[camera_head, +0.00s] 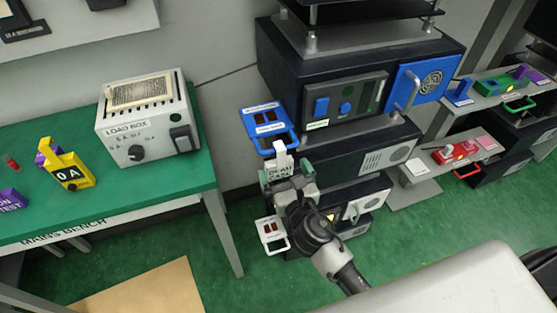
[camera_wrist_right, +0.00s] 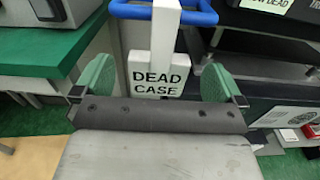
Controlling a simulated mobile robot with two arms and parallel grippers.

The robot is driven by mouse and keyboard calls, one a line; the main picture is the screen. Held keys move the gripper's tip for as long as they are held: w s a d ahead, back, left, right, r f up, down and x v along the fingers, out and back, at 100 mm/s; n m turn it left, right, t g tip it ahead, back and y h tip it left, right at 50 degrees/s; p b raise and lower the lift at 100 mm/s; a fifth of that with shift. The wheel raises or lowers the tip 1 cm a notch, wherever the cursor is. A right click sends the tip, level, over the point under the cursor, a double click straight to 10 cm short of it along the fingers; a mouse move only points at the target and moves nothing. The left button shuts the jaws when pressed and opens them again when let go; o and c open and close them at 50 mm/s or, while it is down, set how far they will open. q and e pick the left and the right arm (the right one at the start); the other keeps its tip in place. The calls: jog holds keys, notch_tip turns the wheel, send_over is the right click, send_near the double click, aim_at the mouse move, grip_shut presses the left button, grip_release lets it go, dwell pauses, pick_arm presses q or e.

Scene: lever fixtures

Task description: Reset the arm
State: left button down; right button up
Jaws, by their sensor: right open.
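A white lever (camera_head: 280,153) with a block lettered DEAD CASE stands at the left side of the dark cabinet stack, just below a blue handle fixture (camera_head: 268,125). In the right wrist view the white block (camera_wrist_right: 158,75) is straight ahead, with a white post rising from it to the blue bar (camera_wrist_right: 160,13). My right gripper (camera_head: 289,174) has its green fingertips spread, one to each side of the block. The fingers look apart from the block, and I cannot tell the depth gap. My right wrist hides part of the cabinet front. My left gripper is not in view.
A white handle fixture (camera_head: 271,234) sits below the gripper. The cabinet stack (camera_head: 350,150) is close on the right. A green bench (camera_head: 190,185) with a load box (camera_head: 150,120) and a yellow 0 A block (camera_head: 66,170) is to the left. Green floor lies between.

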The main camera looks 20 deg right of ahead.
jog(key=s, duration=0.6)
jog(key=s+d+f+m+g, duration=0.1)
jog(key=s+f+m+g, duration=0.2)
jog(key=f+m, duration=0.55)
jog(key=s+d+f+m+g, duration=0.2)
jog(key=s+f+m+g, duration=0.15)
jog(key=f, duration=1.05)
jog(key=s+d+f+m+g, duration=0.1)
jog(key=s+f+m+g, duration=0.3)
jog(key=f, duration=0.7)
jog(key=s+d+f+m+g, duration=0.1)
jog(key=s+f+m+g, duration=0.1)
jog(key=s+f+m, duration=0.3)
jog(key=s+d+f+m+g, duration=0.2)
jog(key=s+f+m, duration=0.3)
jog(key=s, duration=0.6)
jog(key=s+d+f+m+g, duration=0.1)
jog(key=s+f+m+g, duration=0.1)
jog(key=s+f+m, duration=0.3)
jog(key=s+m, duration=0.2)
jog(key=m, duration=0.1)
jog(key=shift+s+d+h+b, duration=0.2)
jog(key=shift+s+h+b, duration=0.1)
jog(key=shift+s+b, duration=0.1)
jog(key=shift+g, duration=0.25)
